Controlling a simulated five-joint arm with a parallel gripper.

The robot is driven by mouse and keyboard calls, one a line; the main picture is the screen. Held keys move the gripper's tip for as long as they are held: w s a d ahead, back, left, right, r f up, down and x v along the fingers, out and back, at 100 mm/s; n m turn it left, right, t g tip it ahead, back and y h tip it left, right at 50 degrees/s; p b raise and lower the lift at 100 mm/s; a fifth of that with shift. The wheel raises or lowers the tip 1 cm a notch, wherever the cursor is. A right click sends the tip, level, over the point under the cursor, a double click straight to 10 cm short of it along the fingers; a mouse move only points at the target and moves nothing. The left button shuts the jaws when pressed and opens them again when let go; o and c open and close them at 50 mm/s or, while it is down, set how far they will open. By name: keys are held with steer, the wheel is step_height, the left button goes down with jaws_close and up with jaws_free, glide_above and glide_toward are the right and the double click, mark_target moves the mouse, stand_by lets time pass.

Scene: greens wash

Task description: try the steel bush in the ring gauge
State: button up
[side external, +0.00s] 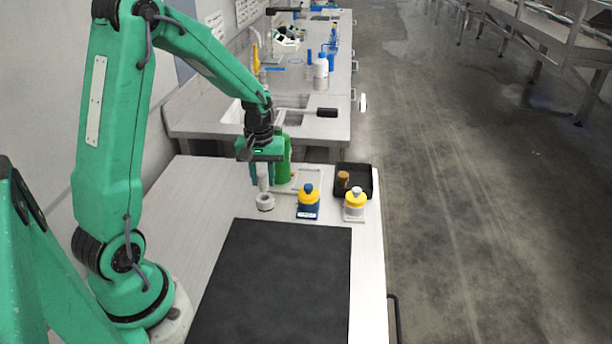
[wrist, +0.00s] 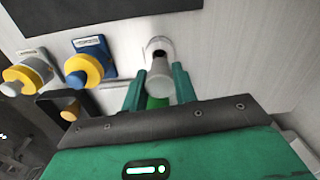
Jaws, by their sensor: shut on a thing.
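The steel bush (side external: 263,183) is a pale grey cylinder held upright between the fingers of my gripper (side external: 263,172), which points down. In the wrist view the bush (wrist: 160,85) sits between the two green fingers of my gripper (wrist: 160,88). The ring gauge (side external: 265,203) is a short, light grey ring on the bench, directly below the bush. In the wrist view the ring gauge (wrist: 159,43) shows just past the bush's end, with a dark bore visible. I cannot tell whether the bush's lower end is above the bore or slightly in it.
A green bottle (side external: 285,160) stands close behind my gripper. A black tray (side external: 367,183) holds a brown piece (side external: 343,180). A bare black mat (side external: 275,285) lies in front.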

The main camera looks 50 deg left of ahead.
steer(key=shift+r, duration=2.4)
